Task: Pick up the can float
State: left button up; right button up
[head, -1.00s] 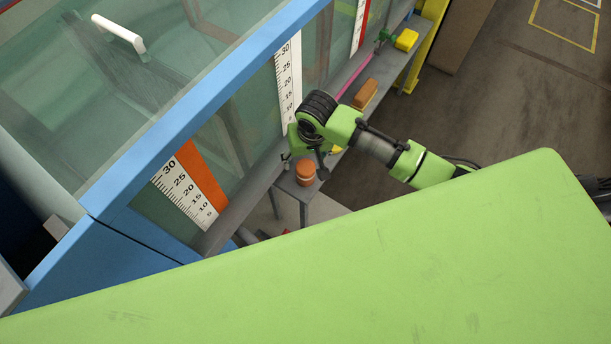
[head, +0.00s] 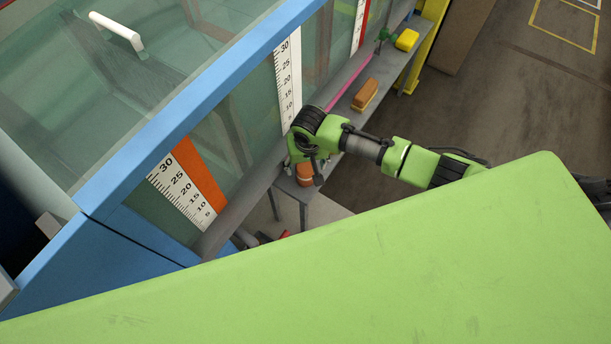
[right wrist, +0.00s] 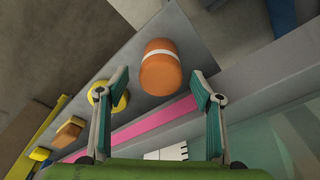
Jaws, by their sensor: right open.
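The can float is an orange cylinder with a pale band. In the right wrist view the can float (right wrist: 160,68) stands on a grey shelf, just beyond and between the fingertips. In the head view the can float (head: 305,174) is partly hidden behind my right gripper. My right gripper (head: 305,160) hangs over the near end of the shelf. In the right wrist view my right gripper (right wrist: 161,85) is open with its two fingers apart and nothing between them. My left gripper is not in view.
The grey shelf (head: 345,112) runs along the glass flume (head: 235,115). A yellow round object (right wrist: 108,97) sits beside the left finger. A green panel fills the head view's foreground.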

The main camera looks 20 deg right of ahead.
jog(key=f, duration=0.3)
jog(key=shift+w+f, duration=0.1)
jog(key=shift+w, duration=0.15)
jog(key=c, duration=1.3)
jog(key=shift+o, duration=0.2)
